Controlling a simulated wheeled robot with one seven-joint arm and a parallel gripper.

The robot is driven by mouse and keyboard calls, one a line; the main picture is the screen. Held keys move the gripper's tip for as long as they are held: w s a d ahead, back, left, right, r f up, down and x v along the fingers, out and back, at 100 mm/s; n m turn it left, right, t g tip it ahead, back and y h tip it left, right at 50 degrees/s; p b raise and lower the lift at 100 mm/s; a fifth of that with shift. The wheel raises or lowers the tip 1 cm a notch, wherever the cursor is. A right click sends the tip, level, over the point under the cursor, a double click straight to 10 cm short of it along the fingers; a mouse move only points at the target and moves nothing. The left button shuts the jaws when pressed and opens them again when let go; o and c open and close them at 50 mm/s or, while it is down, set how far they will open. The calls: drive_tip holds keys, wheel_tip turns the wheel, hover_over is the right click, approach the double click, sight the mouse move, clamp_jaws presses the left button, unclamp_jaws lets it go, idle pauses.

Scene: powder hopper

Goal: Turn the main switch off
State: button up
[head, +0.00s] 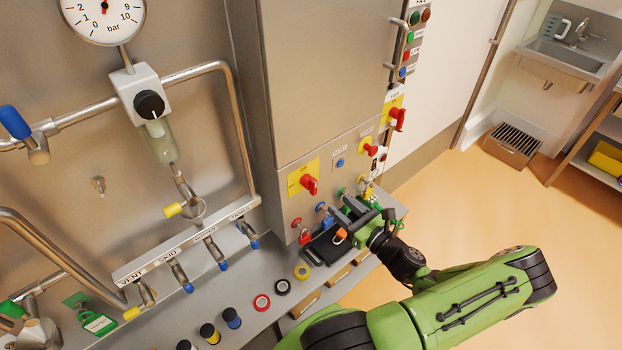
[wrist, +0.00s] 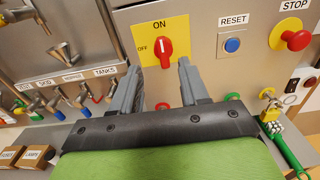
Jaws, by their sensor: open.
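The main switch is a red rotary knob (head: 309,185) on a yellow plate on the front of the steel cabinet. In the wrist view the red knob (wrist: 165,52) stands upright, pointing toward the ON label, with OFF at its left. My gripper (wrist: 157,80) is open and empty. Its two grey fingers point at the panel, below and either side of the knob, not touching it as far as I can see. In the head view my gripper (head: 345,218) is right of and below the knob.
A blue RESET button (wrist: 232,45) and a red STOP button (wrist: 291,34) sit right of the switch. Colored hanging tags and padlocks line the panel's lower edge. A steel ledge (head: 240,300) with several colored caps lies below. Open floor (head: 480,210) lies at the right.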

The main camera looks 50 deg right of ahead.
sight(316, 184)
drive_tip(key=w, duration=0.4)
drive_tip(key=w+d, duration=0.1)
drive_tip(key=w, duration=0.7)
drive_tip(key=shift+w+d+f, duration=0.1)
drive_tip(key=shift+w+d, duration=0.05)
drive_tip(key=shift+d, duration=0.2)
drive_tip(key=c, duration=0.8)
